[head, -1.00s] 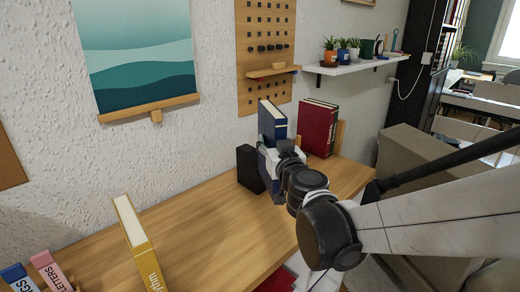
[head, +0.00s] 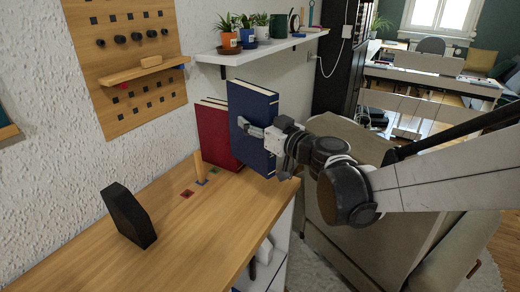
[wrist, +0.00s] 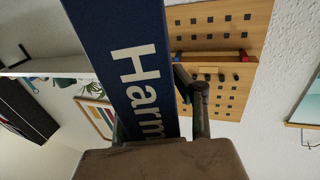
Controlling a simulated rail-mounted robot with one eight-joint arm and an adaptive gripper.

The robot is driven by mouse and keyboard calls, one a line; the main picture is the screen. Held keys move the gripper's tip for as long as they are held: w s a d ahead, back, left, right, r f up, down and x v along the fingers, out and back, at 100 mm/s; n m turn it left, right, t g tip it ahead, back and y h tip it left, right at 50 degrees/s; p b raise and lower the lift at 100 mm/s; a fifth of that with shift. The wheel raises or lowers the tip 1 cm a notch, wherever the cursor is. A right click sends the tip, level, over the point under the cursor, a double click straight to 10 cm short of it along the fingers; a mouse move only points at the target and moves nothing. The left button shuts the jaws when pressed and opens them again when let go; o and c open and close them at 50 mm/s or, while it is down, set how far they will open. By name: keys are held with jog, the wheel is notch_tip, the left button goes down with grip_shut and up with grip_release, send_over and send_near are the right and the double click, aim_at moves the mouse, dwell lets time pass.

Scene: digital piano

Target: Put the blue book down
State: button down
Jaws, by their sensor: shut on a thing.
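The blue book (head: 252,105) is upright in the head view, in front of and to the right of the red book (head: 213,128). My gripper (head: 262,133) is shut on the blue book, with one finger across its face. In the wrist view the blue book's spine (wrist: 140,75) shows white letters reading "Harm", with my gripper (wrist: 160,125) fingers on either side. The book's lower edge is near the right end of the wooden desk (head: 190,240); I cannot tell whether it touches.
A black angled block (head: 128,215) stands on the desk at left. A wooden upright (head: 198,164) and small coloured squares (head: 187,194) are beside the red book. A white shelf (head: 262,48) with potted plants is above, by the pegboard (head: 125,60). The desk's middle is clear.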

jog(key=s+a+n+g+y, duration=0.3)
jog(key=a+g, duration=0.1)
jog(key=a, duration=0.3)
jog(key=w+d+f+b, duration=0.3)
jog(key=w+d+f, duration=0.3)
jog(key=f, duration=0.5)
jog(key=shift+w+d+n+y, duration=0.2)
jog(key=shift+d+n+y, duration=0.1)
jog(key=shift+d, duration=0.95)
jog(key=shift+f, duration=0.2)
jog(key=shift+f, duration=0.1)
jog(key=c, duration=1.4)
grip_release()
jog(key=shift+c, duration=0.2)
jog(key=shift+r, duration=0.2)
